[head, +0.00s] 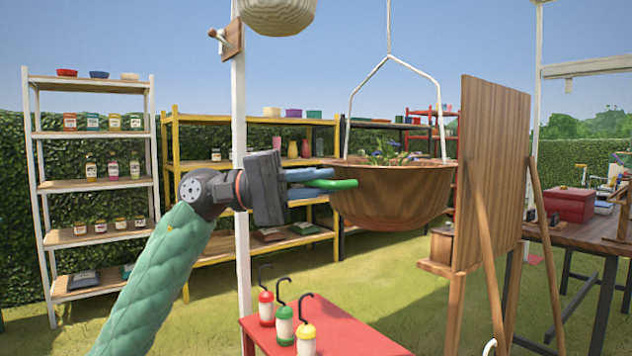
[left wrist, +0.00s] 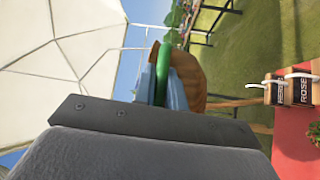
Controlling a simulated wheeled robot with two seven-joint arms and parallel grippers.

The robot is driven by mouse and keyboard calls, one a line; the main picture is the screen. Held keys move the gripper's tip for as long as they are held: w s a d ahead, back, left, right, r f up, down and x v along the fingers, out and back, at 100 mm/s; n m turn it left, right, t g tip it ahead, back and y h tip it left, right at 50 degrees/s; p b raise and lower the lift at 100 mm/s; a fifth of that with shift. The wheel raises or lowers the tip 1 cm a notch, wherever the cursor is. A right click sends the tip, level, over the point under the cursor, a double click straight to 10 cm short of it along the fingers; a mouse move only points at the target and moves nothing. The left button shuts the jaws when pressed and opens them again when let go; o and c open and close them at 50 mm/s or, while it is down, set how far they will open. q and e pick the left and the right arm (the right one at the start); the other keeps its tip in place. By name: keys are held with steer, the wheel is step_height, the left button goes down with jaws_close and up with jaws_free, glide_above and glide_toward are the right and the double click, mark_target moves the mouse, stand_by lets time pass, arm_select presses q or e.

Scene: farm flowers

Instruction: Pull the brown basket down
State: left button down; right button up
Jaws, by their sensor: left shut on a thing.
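The brown basket (head: 392,195) is a wide bowl hanging from a white wire hanger (head: 392,62), with a leafy plant (head: 388,150) inside. My left gripper (head: 325,181) is at the basket's left side, near rim height. Its blue fingers are shut on a green handle-like piece (head: 335,184) that overlaps the basket's left side. In the left wrist view the green piece (left wrist: 182,78) sits between the fingers (left wrist: 160,80), with the brown basket (left wrist: 192,75) right behind it. Whether the green piece is fixed to the basket cannot be told. My right gripper is not in view.
A red table (head: 345,338) below holds several hooked bottles (head: 285,325). A wooden board on legs (head: 493,165) stands close to the basket's right. A white post (head: 240,200) rises behind my left arm. Another pale hanging pot (head: 277,14) is above. Shelves stand behind.

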arm_select(q)
steer(key=shift+f, duration=0.35)
stand_by(0.3)
steer(key=c, duration=1.5)
jaws_free()
steer(key=shift+o, duration=0.2)
steer(key=w+a+f, duration=0.1)
steer(key=a, duration=0.6)
steer(key=shift+w+a, duration=0.15)
steer(key=shift+a, duration=0.15)
